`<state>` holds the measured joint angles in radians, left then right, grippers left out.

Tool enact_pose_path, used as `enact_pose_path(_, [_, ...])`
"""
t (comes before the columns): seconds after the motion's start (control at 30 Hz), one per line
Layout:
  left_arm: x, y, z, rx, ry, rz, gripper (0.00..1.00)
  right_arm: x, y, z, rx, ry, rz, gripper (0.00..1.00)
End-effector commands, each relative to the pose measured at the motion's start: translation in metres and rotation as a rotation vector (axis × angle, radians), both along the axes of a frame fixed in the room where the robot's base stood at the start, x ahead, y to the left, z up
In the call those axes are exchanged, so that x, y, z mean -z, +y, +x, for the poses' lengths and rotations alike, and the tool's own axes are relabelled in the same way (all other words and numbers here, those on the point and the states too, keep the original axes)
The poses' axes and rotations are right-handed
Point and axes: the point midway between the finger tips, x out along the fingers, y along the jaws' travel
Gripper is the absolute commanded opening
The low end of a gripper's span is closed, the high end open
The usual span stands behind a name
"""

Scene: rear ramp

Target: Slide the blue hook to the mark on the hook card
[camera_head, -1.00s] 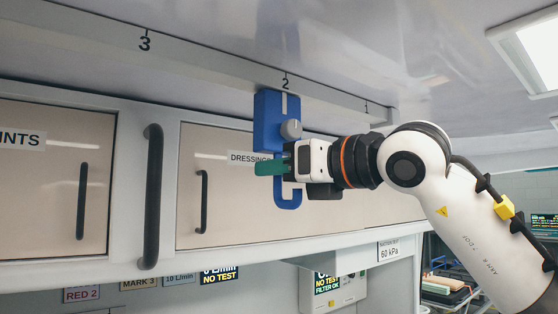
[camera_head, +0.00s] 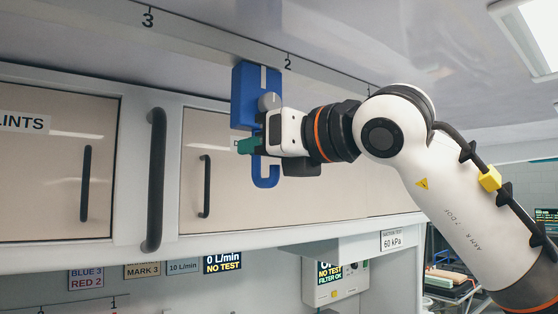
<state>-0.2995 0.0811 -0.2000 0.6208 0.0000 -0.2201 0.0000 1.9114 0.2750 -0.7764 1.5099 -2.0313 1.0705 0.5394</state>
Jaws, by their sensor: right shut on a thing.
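The blue hook (camera_head: 245,95) hangs from the overhead rail (camera_head: 200,47), with its white line between the marks 3 (camera_head: 148,17) and 2 (camera_head: 288,61), nearer to 2. A grey knob (camera_head: 269,101) sits on its front. My right gripper (camera_head: 252,146), with green fingertips, is shut on the hook's lower stem, below the knob. The hook's curved end shows below the fingers. A card (camera_head: 87,278) under the cabinets reads BLUE 3, RED 2. My left gripper is not in view.
Cabinet doors with dark handles lie behind the hook. A long dark vertical bar (camera_head: 153,180) stands out left of it, lower than the rail. The rail is clear between the hook and mark 3. A wall unit (camera_head: 335,283) hangs below right.

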Motion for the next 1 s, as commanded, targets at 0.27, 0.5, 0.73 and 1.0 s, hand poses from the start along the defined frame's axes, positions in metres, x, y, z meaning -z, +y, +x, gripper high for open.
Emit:
enact_pose_path(0.27, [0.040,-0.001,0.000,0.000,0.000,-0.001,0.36,0.008,0.067,-0.050,-0.008,-0.002,-0.008,0.00])
enact_pose_path(0.5, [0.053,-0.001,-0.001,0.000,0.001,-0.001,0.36,0.005,0.108,-0.079,-0.005,0.000,-0.006,0.00])
enact_pose_path(0.73, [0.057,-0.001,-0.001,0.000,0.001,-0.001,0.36,0.004,0.127,-0.091,-0.003,0.002,-0.006,0.00])
enact_pose_path(1.0, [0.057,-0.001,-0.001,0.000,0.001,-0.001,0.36,0.002,0.129,-0.093,-0.003,0.003,-0.005,0.00])
